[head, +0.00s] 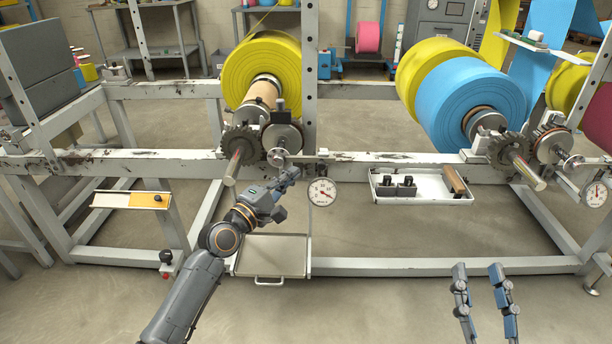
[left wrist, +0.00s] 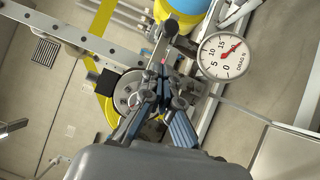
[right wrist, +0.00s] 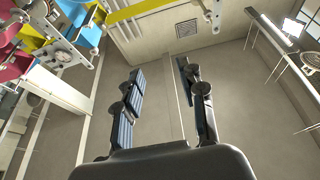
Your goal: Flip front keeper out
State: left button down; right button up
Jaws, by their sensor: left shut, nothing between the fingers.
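The yellow roll (head: 262,70) sits on a spindle whose near end carries a toothed wheel (head: 238,146) and a round metal hub (head: 283,139). A small keeper-like metal lever (head: 277,157) shows at the hub's lower edge; I cannot tell clearly whether it is in or out. My left gripper (head: 288,178) is just below it, fingers together and empty. In the left wrist view, the left fingertips (left wrist: 158,82) lie in front of the hub (left wrist: 128,91) and hide part of it; contact cannot be told. My right gripper (head: 482,268) is open and empty, low at the right.
A drag dial (head: 322,191) hangs just right of my left gripper. A white tray (head: 420,187) with black blocks is on the rail further right. A blue roll (head: 468,103) sits on the right spindle.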

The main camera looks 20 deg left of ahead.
aim_at(324, 168)
pick_arm(q)
jog(key=shift+w+d+r, duration=0.1)
jog(key=shift+w+d, duration=0.15)
jog(key=shift+d, duration=0.35)
jog(key=shift+w+d+r, duration=0.1)
jog(key=shift+w+d, duration=0.2)
jog(key=shift+d, duration=0.25)
jog(key=shift+w+d+r, duration=0.1)
jog(key=shift+w+d, duration=0.15)
jog(key=shift+d, duration=0.35)
pick_arm(e)
jog(key=shift+w+f, duration=0.1)
jog(key=shift+f, duration=0.05)
